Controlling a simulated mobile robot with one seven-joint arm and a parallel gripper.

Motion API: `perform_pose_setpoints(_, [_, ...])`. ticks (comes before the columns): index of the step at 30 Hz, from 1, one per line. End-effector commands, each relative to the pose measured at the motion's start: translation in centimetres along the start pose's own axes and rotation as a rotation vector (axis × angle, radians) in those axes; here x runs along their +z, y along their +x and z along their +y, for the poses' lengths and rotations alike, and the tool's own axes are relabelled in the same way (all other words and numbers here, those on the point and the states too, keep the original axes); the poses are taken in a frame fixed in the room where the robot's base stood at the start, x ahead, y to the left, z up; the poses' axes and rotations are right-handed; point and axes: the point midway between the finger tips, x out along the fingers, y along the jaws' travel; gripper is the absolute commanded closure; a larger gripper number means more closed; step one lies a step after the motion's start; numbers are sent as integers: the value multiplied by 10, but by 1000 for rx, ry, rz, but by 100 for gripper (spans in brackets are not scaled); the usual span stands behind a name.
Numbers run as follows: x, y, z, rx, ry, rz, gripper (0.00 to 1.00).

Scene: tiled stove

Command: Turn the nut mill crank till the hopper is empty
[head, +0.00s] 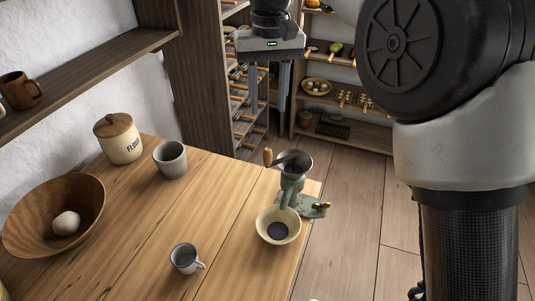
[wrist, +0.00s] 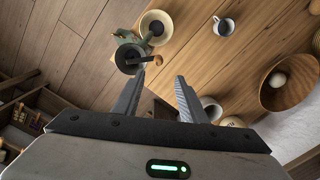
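The green nut mill (head: 291,191) stands at the table's right edge with a funnel-shaped hopper (head: 303,161) on top. The hopper looks dark inside; I cannot tell how much it holds. The crank's wooden knob (head: 267,157) sticks up left of the hopper; in the wrist view the knob (wrist: 158,61) lies just beyond the fingertips. A cream bowl (head: 264,222) with a dark round patch inside sits in front of the mill. My gripper (head: 268,108) is open and empty, above and behind the mill, apart from the crank; it also shows in the wrist view (wrist: 160,80).
A blue-grey mug (head: 184,259), grey cup (head: 170,160), flour jar (head: 121,143) and wooden bowl (head: 30,217) with a pale round thing stand on the table (head: 130,222). A wall shelf (head: 85,80) is at left, stocked shelves (head: 345,130) behind. The floor right of the table is clear.

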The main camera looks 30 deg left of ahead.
Motion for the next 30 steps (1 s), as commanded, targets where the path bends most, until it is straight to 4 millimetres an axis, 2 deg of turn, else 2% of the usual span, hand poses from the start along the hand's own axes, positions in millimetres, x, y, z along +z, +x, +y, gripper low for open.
perform_pose_setpoints(2, [-3, -3, -1, 22, -16, 15, 62])
perform_pose_setpoints(5, [-4, 6, -1, 26, -18, 16, 62])
perform_pose_setpoints(24, [-5, 138, 2, 22, -16, 12, 62])
perform_pose_setpoints(30, [-6, 162, 3, 21, -15, 14, 62])
